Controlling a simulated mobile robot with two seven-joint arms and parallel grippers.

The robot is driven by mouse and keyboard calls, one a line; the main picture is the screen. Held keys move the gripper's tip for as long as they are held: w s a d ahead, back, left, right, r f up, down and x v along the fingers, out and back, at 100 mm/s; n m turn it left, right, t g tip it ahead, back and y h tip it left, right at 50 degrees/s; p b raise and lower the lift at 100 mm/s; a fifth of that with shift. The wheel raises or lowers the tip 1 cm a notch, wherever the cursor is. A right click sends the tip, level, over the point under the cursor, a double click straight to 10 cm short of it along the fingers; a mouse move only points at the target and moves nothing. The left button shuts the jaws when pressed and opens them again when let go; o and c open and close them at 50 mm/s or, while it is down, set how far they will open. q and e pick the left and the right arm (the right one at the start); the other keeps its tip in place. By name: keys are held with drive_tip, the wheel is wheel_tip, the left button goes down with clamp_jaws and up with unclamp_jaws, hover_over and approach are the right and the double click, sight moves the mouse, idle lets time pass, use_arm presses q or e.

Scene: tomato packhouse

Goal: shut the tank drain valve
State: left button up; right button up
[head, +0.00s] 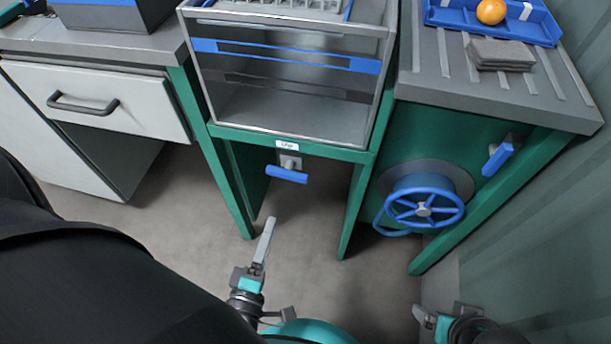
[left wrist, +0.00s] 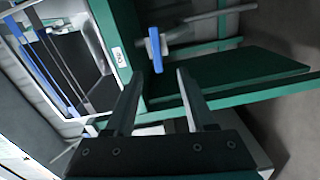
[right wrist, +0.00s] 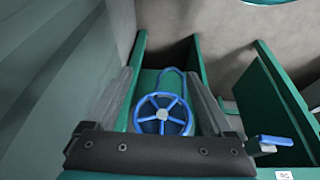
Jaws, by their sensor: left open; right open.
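The tank (head: 300,100) is a clear-fronted box on a green stand. Beneath its small white label, a blue lever handle (head: 287,174) sits on a grey valve body (head: 290,161), lying roughly crosswise. My left gripper (head: 267,228) is below and left of the handle, apart from it, its fingers pointing up. In the left wrist view the handle (left wrist: 156,50) lies ahead, between and beyond the open, empty fingers (left wrist: 157,85). My right gripper (head: 428,318) is low at the right, open and empty; its fingers (right wrist: 160,85) show in the right wrist view.
A blue handwheel (head: 424,207) and another blue lever (head: 497,159) are on the green cabinet at right. Stand legs (head: 352,210) flank the space under the tank. A drawer unit (head: 100,105) is at left, a wall (head: 550,220) at right. The floor ahead is clear.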

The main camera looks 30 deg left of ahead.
use_arm(q)
drive_tip(key=b, duration=0.2)
approach(286, 178)
drive_tip(key=d+x, duration=0.1)
drive_tip(key=x, duration=0.4)
drive_tip(key=a+b+x, duration=0.1)
drive_tip(key=x, duration=0.2)
drive_tip(key=shift+w+r, duration=0.1)
drive_tip(key=shift+w, duration=0.1)
drive_tip(key=shift+b+x, duration=0.55)
drive_tip(key=shift+x, duration=0.75)
use_arm(e)
drive_tip(key=w+a+r+t+y, duration=0.2)
drive_tip(key=w+a+t, duration=0.2)
drive_tip(key=a+t, duration=0.1)
drive_tip(key=shift+w+a+r+n+y, duration=0.25)
drive_tip(key=shift+r+n+y, duration=0.05)
drive_tip(key=shift+r, duration=0.05)
use_arm(q)
clamp_jaws()
